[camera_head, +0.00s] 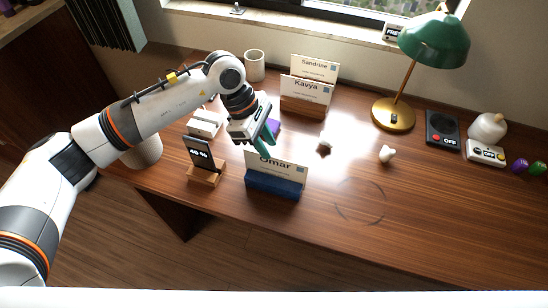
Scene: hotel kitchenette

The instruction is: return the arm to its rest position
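My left arm (160,108) reaches in from the left over the desk. My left gripper (266,140) points down with its teal fingers just behind the upright card reading "Omar" (283,165). Whether the fingers are open or shut is not clear from this angle. A purple thing (274,127) shows partly beside the fingers, and the gripper hides part of it. I cannot tell whether it touches them. My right gripper is not in view.
The "Omar" card stands in a blue holder (272,187); a phone (198,153) stands left of it. Cards reading "Kavya" (306,91) and "Sandrine" (316,66), and a cup (254,66), are behind. A green lamp (434,40) stands right. The front-right desk (420,220) is clear.

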